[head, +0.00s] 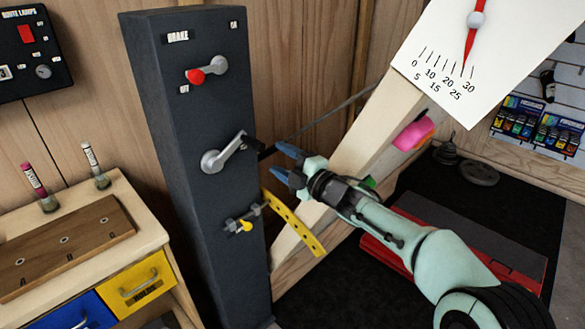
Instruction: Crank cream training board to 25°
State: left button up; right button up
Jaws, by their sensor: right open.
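The cream training board (385,125) leans at a slant right of the dark grey post (180,130). The crank (228,151) is on the post's front, its arm pointing up and right to a dark grip. My right gripper (284,161) is open, its two blue fingertips just right of the grip and apart from it, with nothing between them. On the white angle dial (510,45), the red needle (469,45) points down at about the 25 mark. My left gripper is not in view.
A yellow perforated strip (293,222) and a latch with a yellow knob (246,225) sit below the crank. A pink hold (413,133) is on the board. A wooden drawer cabinet (150,225) stands left. Dark matting and weights (479,173) lie right.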

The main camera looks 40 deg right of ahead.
jog(key=shift+s+d, duration=0.15)
jog(key=shift+s, duration=1.6)
